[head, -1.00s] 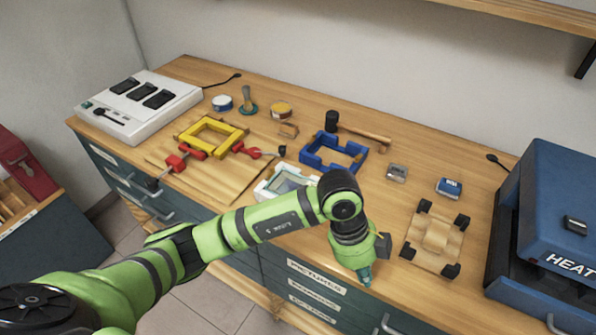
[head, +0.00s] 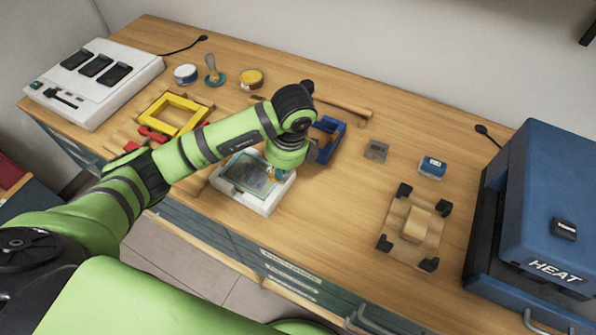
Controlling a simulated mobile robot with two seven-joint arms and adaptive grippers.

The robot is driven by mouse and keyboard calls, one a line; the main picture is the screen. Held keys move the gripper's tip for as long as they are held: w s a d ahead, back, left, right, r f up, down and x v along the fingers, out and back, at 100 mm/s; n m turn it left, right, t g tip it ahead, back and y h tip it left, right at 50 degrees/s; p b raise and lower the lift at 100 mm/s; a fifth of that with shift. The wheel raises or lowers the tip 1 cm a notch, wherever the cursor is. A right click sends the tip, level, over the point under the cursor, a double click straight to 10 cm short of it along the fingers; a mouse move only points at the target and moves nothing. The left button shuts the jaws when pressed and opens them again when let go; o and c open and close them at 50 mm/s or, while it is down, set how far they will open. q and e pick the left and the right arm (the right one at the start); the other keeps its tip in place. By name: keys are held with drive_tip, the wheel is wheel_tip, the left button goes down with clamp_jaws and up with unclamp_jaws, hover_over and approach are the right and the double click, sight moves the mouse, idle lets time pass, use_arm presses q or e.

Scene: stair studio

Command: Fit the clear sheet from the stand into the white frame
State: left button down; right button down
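The white frame (head: 237,198) lies flat near the bench's front edge, left of centre in the head view. A grey-green, glassy-looking panel (head: 247,174) shows inside it; I cannot tell whether this is the clear sheet. I cannot make out a separate clear sheet or a stand holding one. My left gripper (head: 278,175) points down over the right side of the white frame. Its teal tips are small and partly hidden, so its opening and any contact are unclear. My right gripper is out of view.
The blue frame (head: 334,137) is just behind my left wrist, and the yellow frame (head: 177,114) is to the left. A wooden board with black corner blocks (head: 396,238) and the blue heat press (head: 535,205) are right. Bare bench lies between the white frame and board.

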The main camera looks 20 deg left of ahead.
sight(266, 173)
use_arm(q)
drive_tip(key=a, duration=0.2)
drive_tip(key=w+a+p, duration=0.1)
drive_tip(key=a, duration=0.2)
drive_tip(key=shift+a+r+p, duration=0.15)
drive_tip(key=shift+p, duration=0.15)
drive_tip(key=shift+f, duration=1)
drive_tip(key=shift+d, duration=0.3)
drive_tip(key=shift+s+f, duration=0.1)
drive_tip(key=shift+s+d, duration=0.15)
drive_tip(key=shift+d, duration=0.25)
drive_tip(key=shift+a, duration=0.1)
